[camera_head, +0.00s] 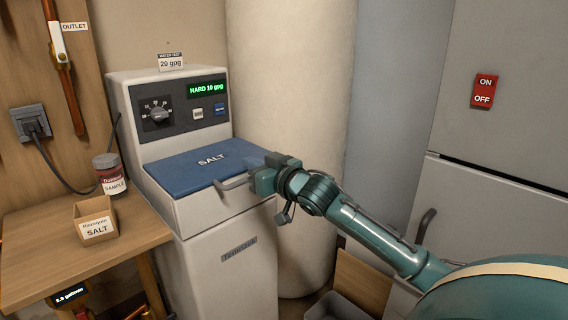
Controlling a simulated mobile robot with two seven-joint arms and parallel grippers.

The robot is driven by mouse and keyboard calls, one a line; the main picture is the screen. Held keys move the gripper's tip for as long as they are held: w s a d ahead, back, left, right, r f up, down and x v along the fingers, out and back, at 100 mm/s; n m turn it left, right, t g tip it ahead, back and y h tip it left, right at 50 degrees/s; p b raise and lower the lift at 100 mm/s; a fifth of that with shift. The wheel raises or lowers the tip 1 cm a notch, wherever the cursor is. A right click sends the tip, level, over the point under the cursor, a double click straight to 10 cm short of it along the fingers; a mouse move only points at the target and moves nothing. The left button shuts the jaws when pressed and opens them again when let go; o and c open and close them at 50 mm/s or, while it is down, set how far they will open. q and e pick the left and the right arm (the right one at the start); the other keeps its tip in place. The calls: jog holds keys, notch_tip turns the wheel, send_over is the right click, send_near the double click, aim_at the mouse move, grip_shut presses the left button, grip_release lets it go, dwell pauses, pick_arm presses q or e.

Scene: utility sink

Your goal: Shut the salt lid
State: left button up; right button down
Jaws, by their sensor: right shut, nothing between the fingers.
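The salt lid (190,163) is a blue panel marked SALT on top of the white water softener (232,262). It lies flat, or very nearly so, over the cabinet top; I cannot tell whether a small gap remains. My right gripper (226,183) is at the lid's front right edge, its fingers shut with nothing between them. The fingers reach left over or against the front edge; exact contact is unclear. My left gripper is not in view.
A wooden bench (38,240) at the left holds a salt box (97,220) and a sample jar (108,174). The softener's control panel (180,108) rises behind the lid. A beige tank (290,80) stands behind, and a grey cabinet (510,215) is at the right.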

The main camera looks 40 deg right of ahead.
jog(key=s, duration=1)
jog(key=shift+d+r, duration=0.3)
jog(key=shift+d, duration=0.1)
